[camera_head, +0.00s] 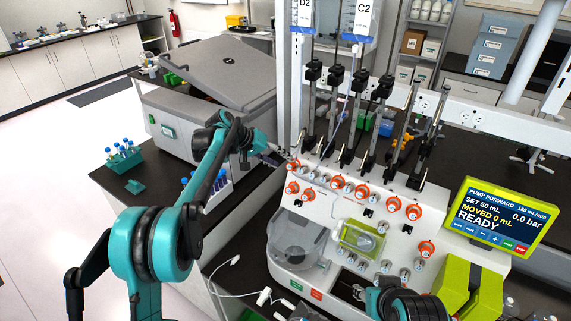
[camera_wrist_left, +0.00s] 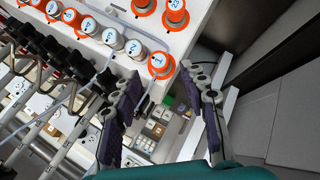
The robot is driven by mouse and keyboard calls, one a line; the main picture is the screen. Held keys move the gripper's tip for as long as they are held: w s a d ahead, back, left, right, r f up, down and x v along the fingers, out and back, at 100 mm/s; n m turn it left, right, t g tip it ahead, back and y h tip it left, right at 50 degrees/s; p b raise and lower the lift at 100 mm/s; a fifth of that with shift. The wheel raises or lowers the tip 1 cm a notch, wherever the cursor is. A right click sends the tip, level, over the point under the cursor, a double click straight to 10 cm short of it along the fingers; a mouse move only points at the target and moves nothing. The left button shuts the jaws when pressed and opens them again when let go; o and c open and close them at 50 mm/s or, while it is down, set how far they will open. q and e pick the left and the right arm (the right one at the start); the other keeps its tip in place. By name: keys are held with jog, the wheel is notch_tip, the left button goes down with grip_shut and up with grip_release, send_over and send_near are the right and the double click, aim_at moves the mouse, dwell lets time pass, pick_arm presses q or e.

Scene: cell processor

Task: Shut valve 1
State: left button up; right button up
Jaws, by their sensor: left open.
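Valve 1 (camera_wrist_left: 161,65) is an orange round knob with a pale labelled face at the near corner of the white processor panel. In the head view it appears to be the orange knob (camera_head: 293,165) at the upper left end of the panel. My left gripper (camera_wrist_left: 162,77) is open and empty, with dark ribbed finger pads. In the wrist view its fingertips lie on either side of valve 1; contact is not visible. In the head view the left gripper (camera_head: 275,158) reaches the panel's upper left corner.
More orange valves (camera_head: 337,182) and white caps (camera_wrist_left: 133,47) sit close to valve 1. Black clamps on rods (camera_head: 335,75) stand behind the panel. A grey centrifuge (camera_head: 220,75) stands left. A pump screen (camera_head: 492,218) reads READY. A tube rack (camera_head: 122,157) sits on the bench.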

pick_arm(q)
jog(key=v, duration=0.8)
jog(key=shift+f, duration=0.1)
jog(key=s+a+f+t+y+b, duration=0.15)
jog(key=s+f+b, duration=0.25)
jog(key=s, duration=0.6)
jog(key=s+a+f+g+y+b, duration=0.1)
jog(key=s+f+y+b, duration=0.2)
jog(key=s, duration=0.8)
jog(key=s+a+f+t+y+b, duration=0.1)
jog(key=s+a+f+b, duration=0.1)
jog(key=s+f, duration=0.6)
jog(key=s+a+f+t+y+b, duration=0.1)
jog(key=s+f+b, duration=0.3)
jog(key=s+f, duration=0.5)
jog(key=shift+s+a+n+y, duration=0.3)
jog(key=shift+a+y, duration=0.25)
jog(key=shift+a, duration=0.25)
jog(key=shift+w+r, duration=0.1)
